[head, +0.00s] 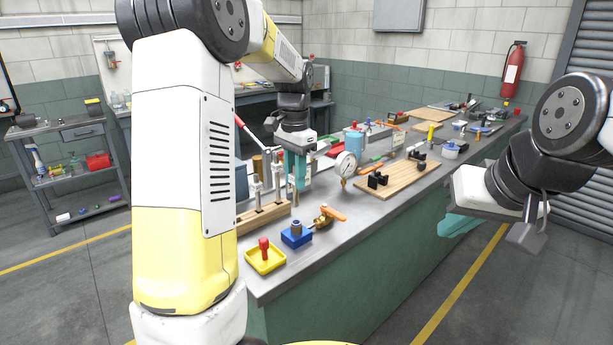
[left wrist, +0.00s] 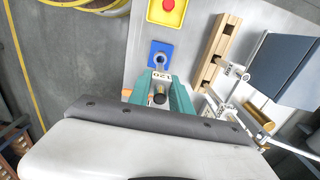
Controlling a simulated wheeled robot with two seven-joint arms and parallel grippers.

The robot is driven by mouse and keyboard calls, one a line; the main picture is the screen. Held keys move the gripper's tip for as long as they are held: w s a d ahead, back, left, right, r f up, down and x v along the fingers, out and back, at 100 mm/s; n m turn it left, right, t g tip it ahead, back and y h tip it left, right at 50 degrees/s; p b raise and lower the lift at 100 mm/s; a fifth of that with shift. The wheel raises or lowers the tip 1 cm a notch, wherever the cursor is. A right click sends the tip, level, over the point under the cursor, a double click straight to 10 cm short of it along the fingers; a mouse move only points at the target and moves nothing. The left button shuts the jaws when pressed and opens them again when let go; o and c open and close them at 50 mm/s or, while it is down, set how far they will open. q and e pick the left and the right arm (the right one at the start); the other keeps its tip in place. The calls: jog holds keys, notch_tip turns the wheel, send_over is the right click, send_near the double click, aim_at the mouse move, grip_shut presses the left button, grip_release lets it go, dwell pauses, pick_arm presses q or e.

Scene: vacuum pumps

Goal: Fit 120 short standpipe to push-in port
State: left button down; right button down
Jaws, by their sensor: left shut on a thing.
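My left gripper (head: 297,172) points down over the bench, its teal fingers shut on the short standpipe. In the left wrist view the fingers (left wrist: 161,92) close around it; its dark round end (left wrist: 159,98) and a white tag reading 120 (left wrist: 162,75) show. The fingers hide most of the pipe. A blue block (head: 296,238) with a grey round port on top sits on the bench, nearer the front than the gripper; in the left wrist view the blue block (left wrist: 153,61) appears just beyond the tag. My right gripper (head: 462,222) hangs off the bench's right side; its jaw opening is unclear.
A yellow tray (head: 275,267) with a red-topped piece stands next to the blue block. A wooden rack (head: 270,216) with upright metal pipes is left of the left gripper. An orange-handled valve (head: 333,212), a gauge (head: 345,165) and a wooden board (head: 405,178) lie to the right.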

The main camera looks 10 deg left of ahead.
aim_at(296, 205)
dwell(0.3)
pick_arm(q)
jog(key=shift+f, duration=2.25)
